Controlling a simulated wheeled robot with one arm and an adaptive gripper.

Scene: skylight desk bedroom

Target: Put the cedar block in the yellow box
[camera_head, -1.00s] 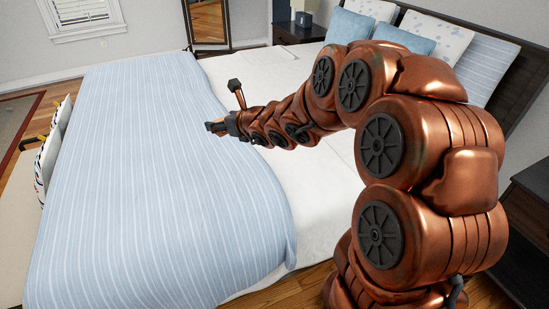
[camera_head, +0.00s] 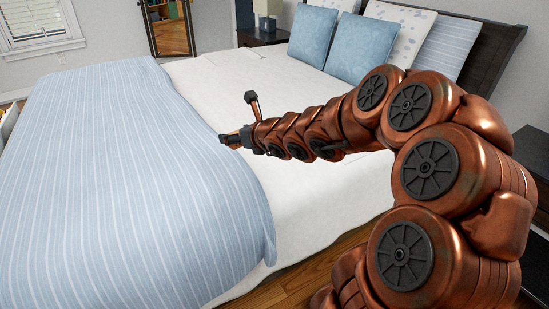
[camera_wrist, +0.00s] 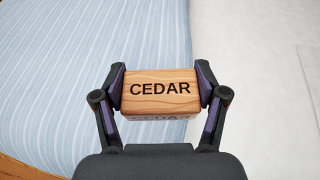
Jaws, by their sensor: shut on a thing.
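The cedar block (camera_wrist: 160,90) is a light wooden block with the word CEDAR on its top face. It shows large in the wrist view, between the two fingers of my gripper (camera_wrist: 160,88). My gripper is shut on it, with one finger against each side. In the head view my gripper (camera_head: 228,139) is at the end of my outstretched arm, above the bed; the block there is too small to make out clearly. No yellow box can be made out in either view.
The bed has a blue striped blanket (camera_head: 120,190) and a white sheet (camera_head: 300,190), with pillows (camera_head: 362,52) at its far right. A dark nightstand (camera_head: 262,38) stands behind it. Wooden floor (camera_head: 300,285) shows at the near edge.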

